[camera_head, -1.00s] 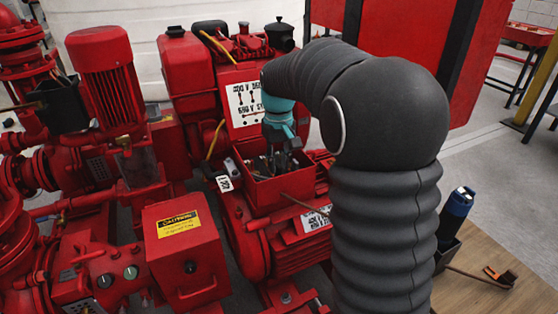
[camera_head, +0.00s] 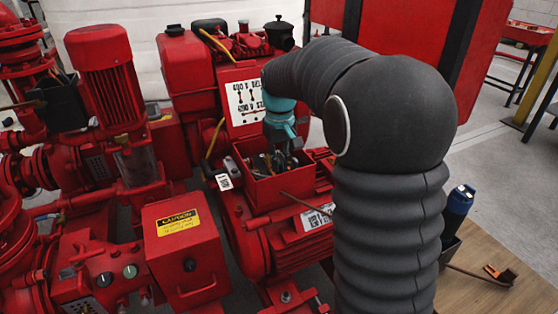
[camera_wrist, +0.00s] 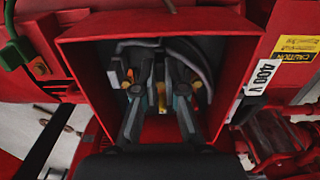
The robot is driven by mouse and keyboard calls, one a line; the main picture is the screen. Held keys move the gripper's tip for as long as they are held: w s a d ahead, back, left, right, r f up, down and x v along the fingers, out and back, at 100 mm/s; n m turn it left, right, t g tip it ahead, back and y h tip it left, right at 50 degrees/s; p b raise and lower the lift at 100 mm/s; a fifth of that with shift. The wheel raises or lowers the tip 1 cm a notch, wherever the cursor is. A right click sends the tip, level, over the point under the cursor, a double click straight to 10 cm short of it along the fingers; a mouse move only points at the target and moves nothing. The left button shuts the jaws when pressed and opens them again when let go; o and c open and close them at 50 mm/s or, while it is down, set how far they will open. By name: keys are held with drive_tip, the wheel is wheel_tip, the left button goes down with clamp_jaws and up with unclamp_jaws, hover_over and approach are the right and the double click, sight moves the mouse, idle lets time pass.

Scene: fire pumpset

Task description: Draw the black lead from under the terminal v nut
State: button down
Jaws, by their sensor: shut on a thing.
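The red terminal box (camera_head: 285,190) is open at the top, and several leads lie inside it. My gripper (camera_head: 282,152) reaches down into the box from above. In the wrist view its two fingers (camera_wrist: 158,95) are inside the box, close together at the tips. They are shut on what looks like the black lead, though the lead between the tips is dark and hard to make out. Grey leads (camera_wrist: 180,55) arch behind the fingers. Small yellow and orange parts show near the tips. The terminal v nut cannot be told apart in the shadow.
The box walls stand close around my fingers. A 400 V label (camera_wrist: 259,78) and a yellow caution label (camera_wrist: 297,47) sit right of the box in the wrist view. A red control box (camera_head: 187,255) stands at front left. A blue-topped tool (camera_head: 459,200) stands at right.

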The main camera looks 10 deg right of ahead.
drive_tip(key=shift+s+d, duration=0.2)
drive_tip(key=shift+s, duration=0.75)
wheel_tip(320, 180, up, 10)
drive_tip(key=p, duration=0.5)
idle(0.8)
